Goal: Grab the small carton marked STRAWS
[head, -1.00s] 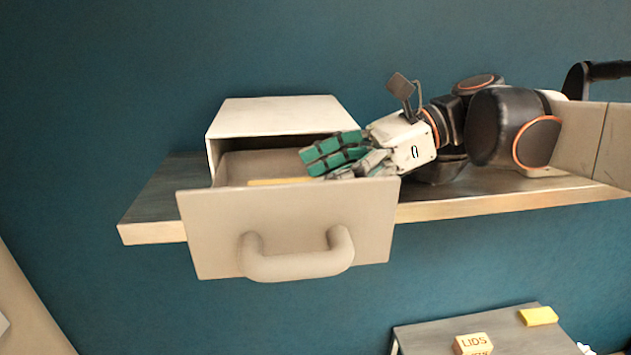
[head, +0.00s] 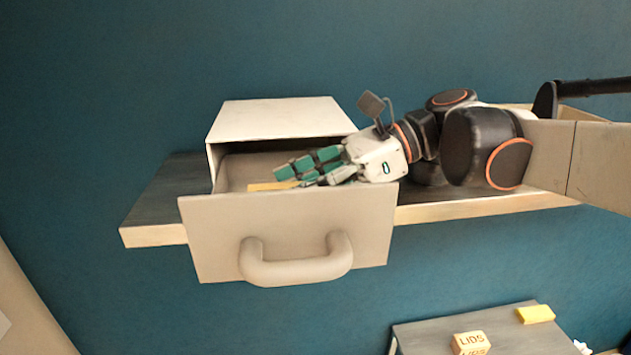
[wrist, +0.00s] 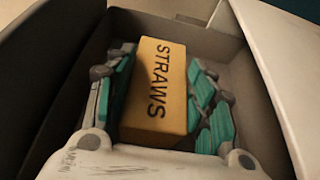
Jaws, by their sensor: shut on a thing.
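The STRAWS carton (wrist: 158,92) is a small yellow-orange box with dark lettering, lying inside the open drawer. In the head view only a thin yellow strip of the carton (head: 268,187) shows above the drawer front. My gripper (head: 292,172) reaches into the drawer from the right. In the wrist view my gripper (wrist: 162,88) has its green-padded fingers on both sides of the carton and is shut on it. The drawer (head: 215,232) is pulled out of its pale cabinet (head: 278,117), and its front hides the lower part of the carton.
The cabinet stands on a wall shelf (head: 150,205). The drawer walls and the cabinet opening stand close around my gripper. A lower surface (head: 425,332) at the bottom right holds a LIDS box (head: 470,341) and a yellow block (head: 535,314). Open air lies above the drawer.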

